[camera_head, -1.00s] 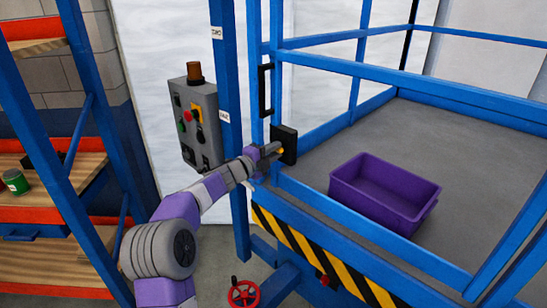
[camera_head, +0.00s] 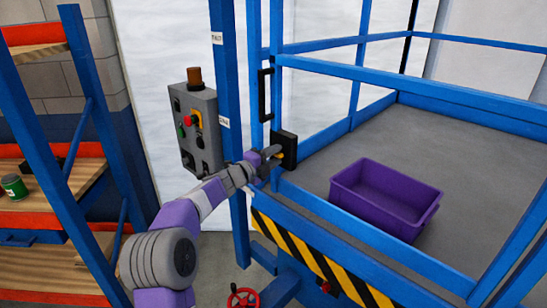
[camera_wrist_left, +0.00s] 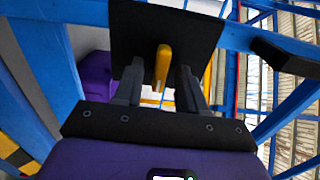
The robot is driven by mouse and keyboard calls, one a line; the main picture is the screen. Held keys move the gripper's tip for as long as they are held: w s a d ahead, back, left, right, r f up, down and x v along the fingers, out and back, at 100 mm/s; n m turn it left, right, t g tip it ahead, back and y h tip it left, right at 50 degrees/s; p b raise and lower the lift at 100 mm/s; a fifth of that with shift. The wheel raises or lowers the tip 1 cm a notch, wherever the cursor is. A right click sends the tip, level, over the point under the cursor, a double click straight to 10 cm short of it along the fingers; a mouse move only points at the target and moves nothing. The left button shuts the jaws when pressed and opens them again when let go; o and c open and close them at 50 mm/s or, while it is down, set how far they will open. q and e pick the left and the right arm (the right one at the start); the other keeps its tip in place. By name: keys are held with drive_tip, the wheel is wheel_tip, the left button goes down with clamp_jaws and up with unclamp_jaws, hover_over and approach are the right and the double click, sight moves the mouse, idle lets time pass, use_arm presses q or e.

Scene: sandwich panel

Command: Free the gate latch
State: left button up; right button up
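The gate latch is a black plate (camera_head: 290,143) on the blue gate post, with a small yellow lever (camera_wrist_left: 163,66) sticking out of it. My left gripper (camera_head: 273,153) is at the front of the plate, its arm coming in from the lower left. In the left wrist view, the two dark fingers of this gripper (camera_wrist_left: 160,88) stand apart, one on each side of the yellow lever. A gap shows between the lever and each finger. The lever's root against the plate is partly hard to make out. My right gripper is in neither view.
A black gate handle (camera_head: 265,93) is above the latch. A grey control box (camera_head: 197,130) hangs left of the blue post. A purple crate (camera_head: 385,200) sits on the platform floor (camera_head: 460,150). A red handwheel (camera_head: 243,297) is below, shelving (camera_head: 60,270) at left.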

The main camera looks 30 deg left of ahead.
use_arm(q)
drive_tip(key=v, duration=0.7)
drive_tip(key=shift+s, duration=0.3)
drive_tip(key=shift+a, duration=0.1)
